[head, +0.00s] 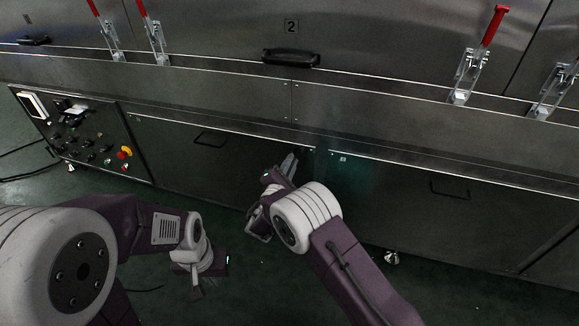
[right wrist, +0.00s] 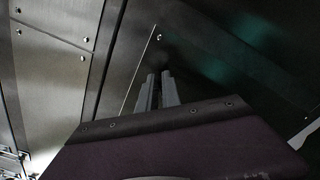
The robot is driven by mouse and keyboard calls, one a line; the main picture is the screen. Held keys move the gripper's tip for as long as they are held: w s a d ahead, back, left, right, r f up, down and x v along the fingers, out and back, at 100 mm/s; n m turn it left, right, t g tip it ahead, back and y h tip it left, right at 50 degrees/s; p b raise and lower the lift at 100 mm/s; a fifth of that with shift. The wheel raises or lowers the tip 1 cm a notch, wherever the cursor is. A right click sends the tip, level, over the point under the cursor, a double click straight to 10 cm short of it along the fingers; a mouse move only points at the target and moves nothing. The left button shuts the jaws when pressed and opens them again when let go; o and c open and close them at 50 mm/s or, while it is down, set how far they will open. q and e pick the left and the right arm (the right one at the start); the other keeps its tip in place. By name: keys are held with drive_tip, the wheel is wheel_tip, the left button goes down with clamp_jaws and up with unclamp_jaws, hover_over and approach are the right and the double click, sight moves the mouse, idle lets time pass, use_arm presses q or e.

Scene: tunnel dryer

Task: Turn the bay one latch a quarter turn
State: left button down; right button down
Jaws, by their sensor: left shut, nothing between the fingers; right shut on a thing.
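My right gripper (head: 290,163) reaches the upper right part of a dark lower panel (head: 180,150) in the head view. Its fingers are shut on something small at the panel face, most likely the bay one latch. The latch itself is hidden by the fingers, so its angle cannot be told. In the right wrist view the closed fingers (right wrist: 162,88) point at the dark panel. My left gripper (head: 196,290) hangs low over the floor, away from the panel, shut and empty.
A control panel (head: 78,130) with an emergency stop stands at the left. A second lower panel (head: 450,195) with a handle and small fitting (head: 343,158) is on the right. Red-handled toggle clamps (head: 485,50) and a black handle (head: 291,58) are above. Green floor (head: 250,285) lies below.

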drive_tip(key=shift+d+f+m+b, duration=0.1)
drive_tip(key=shift+f+m+b, duration=0.15)
drive_tip(key=shift+m+b, duration=1.1)
drive_tip(key=shift+f+m+b, duration=0.2)
drive_tip(key=shift+m+b, duration=1.05)
drive_tip(key=shift+b, duration=0.15)
drive_tip(key=shift+d+f+m+b, duration=0.1)
drive_tip(key=shift+f+m+b, duration=0.15)
drive_tip(key=shift+m+b, duration=1.1)
drive_tip(key=c, duration=1.5)
unclamp_jaws()
drive_tip(key=shift+a, duration=0.1)
drive_tip(key=shift+c, duration=0.2)
drive_tip(key=shift+r, duration=0.1)
